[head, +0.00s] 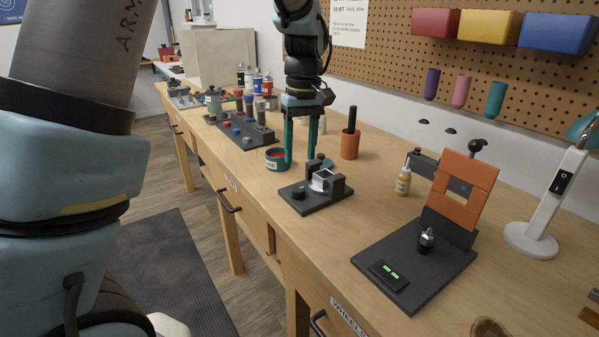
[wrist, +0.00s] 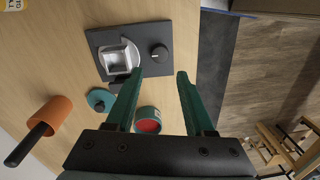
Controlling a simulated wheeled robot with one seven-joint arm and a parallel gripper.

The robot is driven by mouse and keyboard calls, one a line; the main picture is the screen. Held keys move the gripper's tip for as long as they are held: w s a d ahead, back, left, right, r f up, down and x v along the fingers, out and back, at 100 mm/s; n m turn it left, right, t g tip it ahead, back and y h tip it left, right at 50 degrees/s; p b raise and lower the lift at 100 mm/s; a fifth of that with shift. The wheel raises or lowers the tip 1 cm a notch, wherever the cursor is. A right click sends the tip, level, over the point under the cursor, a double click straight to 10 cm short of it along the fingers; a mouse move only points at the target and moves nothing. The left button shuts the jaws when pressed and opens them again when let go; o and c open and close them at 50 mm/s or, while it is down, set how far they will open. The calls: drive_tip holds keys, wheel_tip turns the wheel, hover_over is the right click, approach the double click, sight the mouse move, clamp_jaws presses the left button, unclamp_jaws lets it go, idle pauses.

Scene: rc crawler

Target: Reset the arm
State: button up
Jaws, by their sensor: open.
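My gripper (head: 300,157) hangs over the workbench in the head view, its two green fingers pointing down and spread apart. It is open, and nothing shows between the fingers. The fingertips are close to a small black fixture (head: 308,203) with a metal tray and a knob; I cannot tell their exact height above it. In the wrist view the gripper (wrist: 160,74) also shows open and empty, with the fixture (wrist: 176,30) beyond the fingertips. A teal tub with red contents (wrist: 148,121) shows between the fingers farther back, below them.
An orange cup (head: 350,146) holding a black handle stands right of the gripper. A yellow bottle (head: 403,181), a black stand with an orange panel (head: 465,186) and a white lamp (head: 545,205) are farther right. Bottles and a dark rack (head: 250,134) stand left. The pegboard (head: 400,60) is behind.

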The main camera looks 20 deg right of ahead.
drive_tip(key=shift+r, duration=0.9)
drive_tip(key=w+a+f, duration=0.1)
drive_tip(key=a+f, duration=0.1)
drive_tip(key=a, duration=0.7)
drive_tip(key=w+a+f, duration=0.1)
drive_tip(key=a+f, duration=0.1)
drive_tip(key=a, duration=0.8)
drive_tip(key=s+a+f, duration=0.1)
drive_tip(key=s+a, duration=0.2)
drive_tip(key=a, duration=0.3)
drive_tip(key=s+a+f+m+t, duration=0.1)
drive_tip(key=s+a+f, duration=0.1)
drive_tip(key=a, duration=0.4)
drive_tip(key=shift+s+a+t+h, duration=0.3)
drive_tip(key=shift+s+h, duration=0.1)
drive_tip(key=shift+s, duration=0.25)
